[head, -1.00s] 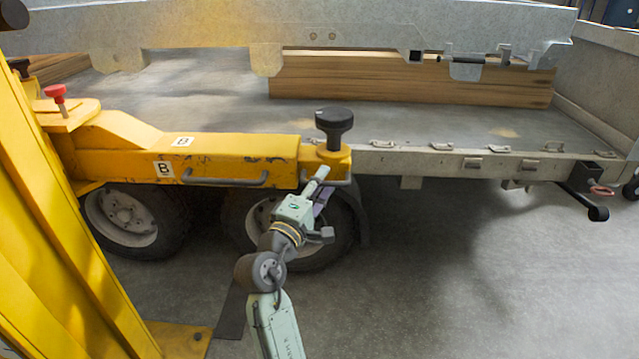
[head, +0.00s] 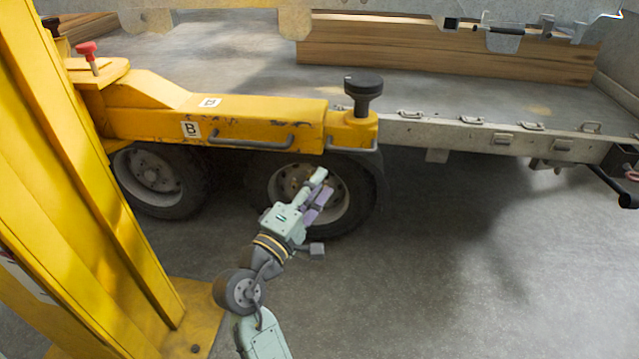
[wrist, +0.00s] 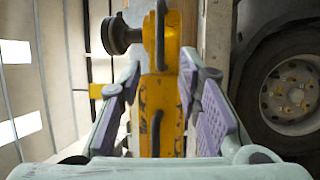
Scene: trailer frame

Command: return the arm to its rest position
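My arm reaches up from the bottom of the head view. My gripper (head: 322,184) is in front of the rear wheel, below the yellow beam (head: 230,122) in the picture. In the wrist view, its two purple-padded fingers (wrist: 160,68) are spread apart with nothing held between them. The yellow beam (wrist: 160,95) with its dark grab handles shows beyond the gap. I cannot tell the exact distance to it.
The grey trailer bed (head: 470,100) carries a timber beam (head: 450,50). A yellow post (head: 80,170) stands close on the left, with a floor plate (head: 195,300) at its foot. Tyres (head: 320,195) are behind my gripper. Grey floor to the right (head: 480,290) is clear.

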